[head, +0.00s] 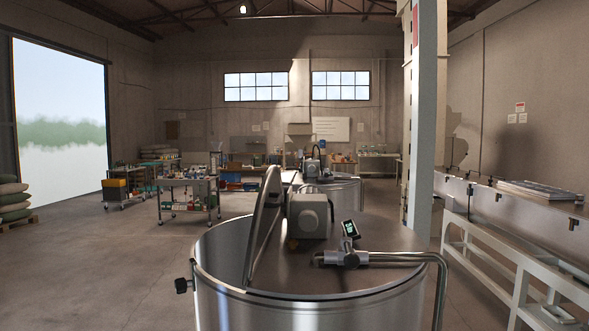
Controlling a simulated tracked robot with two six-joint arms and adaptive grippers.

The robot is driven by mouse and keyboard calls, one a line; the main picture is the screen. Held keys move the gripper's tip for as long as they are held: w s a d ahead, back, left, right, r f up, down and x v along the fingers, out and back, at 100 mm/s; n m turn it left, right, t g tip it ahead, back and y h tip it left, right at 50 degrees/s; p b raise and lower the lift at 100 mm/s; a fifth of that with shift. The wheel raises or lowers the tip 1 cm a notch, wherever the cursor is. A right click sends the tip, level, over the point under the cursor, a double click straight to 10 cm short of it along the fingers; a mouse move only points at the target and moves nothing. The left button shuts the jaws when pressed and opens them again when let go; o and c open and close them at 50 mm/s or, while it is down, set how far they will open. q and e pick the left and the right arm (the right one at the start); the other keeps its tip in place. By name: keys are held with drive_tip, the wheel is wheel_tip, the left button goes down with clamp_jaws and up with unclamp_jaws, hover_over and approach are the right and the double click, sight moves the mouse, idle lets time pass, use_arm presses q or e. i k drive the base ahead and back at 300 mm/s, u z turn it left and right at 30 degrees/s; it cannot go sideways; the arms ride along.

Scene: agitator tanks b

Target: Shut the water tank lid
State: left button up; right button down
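The steel water tank (310,306) stands close in front of me, in the lower middle of the head view. Its hinged lid (264,222) stands raised and nearly edge-on, left of the grey motor housing (308,215). The left part of the tank top is open, and its inside shows only as a narrow strip. The right part is covered by a fixed flat top (385,240). A dark knob (182,286) sticks out from the left side of the rim. Neither of my grippers is in view.
A pipe with a valve and small display (349,229) crosses the right part of the tank top. A second tank (340,190) stands behind. A pillar (421,130) and a long steel trough (510,215) are at right. The floor left of the tank is clear.

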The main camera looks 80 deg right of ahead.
sight(268, 210)
drive_tip(key=z, duration=4.4)
drive_tip(key=k, duration=0.1)
drive_tip(key=u, duration=2.8)
